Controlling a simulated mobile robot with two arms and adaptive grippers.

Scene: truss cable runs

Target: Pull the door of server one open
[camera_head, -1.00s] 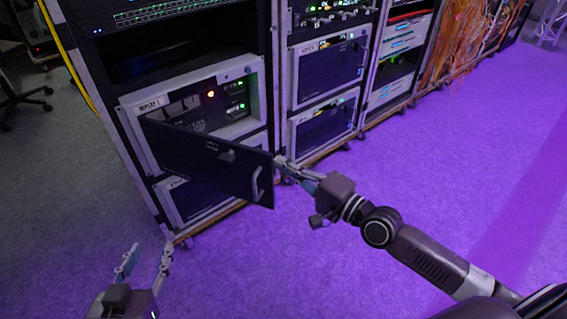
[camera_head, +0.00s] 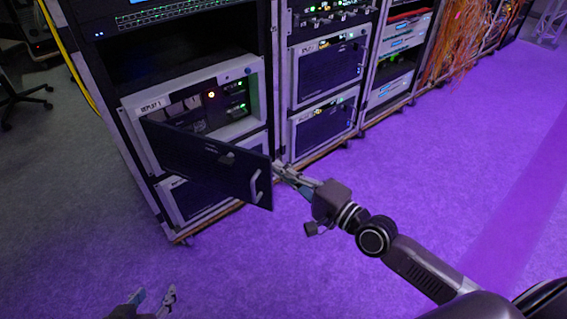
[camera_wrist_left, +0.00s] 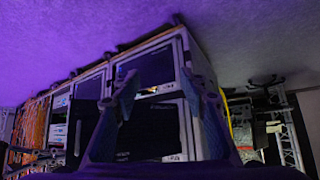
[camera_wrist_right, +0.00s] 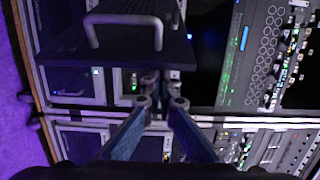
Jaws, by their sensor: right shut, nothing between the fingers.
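The door of server one (camera_head: 205,165) is a dark panel swung well out from its light-framed unit (camera_head: 250,100), with the lit interior showing above and behind it. Its pale handle (camera_head: 257,187) is near the free right edge, and it also shows in the right wrist view (camera_wrist_right: 122,20). My right gripper (camera_head: 282,170) is shut and empty beside that free edge, not on the handle. In the right wrist view its tips (camera_wrist_right: 158,85) are close to the door's edge; whether they touch it is unclear. My left gripper (camera_head: 155,297) is open and empty, low in the head view.
A second unit with a dark front (camera_head: 200,195) sits below server one. Another rack (camera_head: 328,75) stands to the right, with orange cables (camera_head: 465,40) beyond. A yellow cable (camera_head: 68,55) runs down the left side. The purple-lit floor (camera_head: 300,260) in front is clear.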

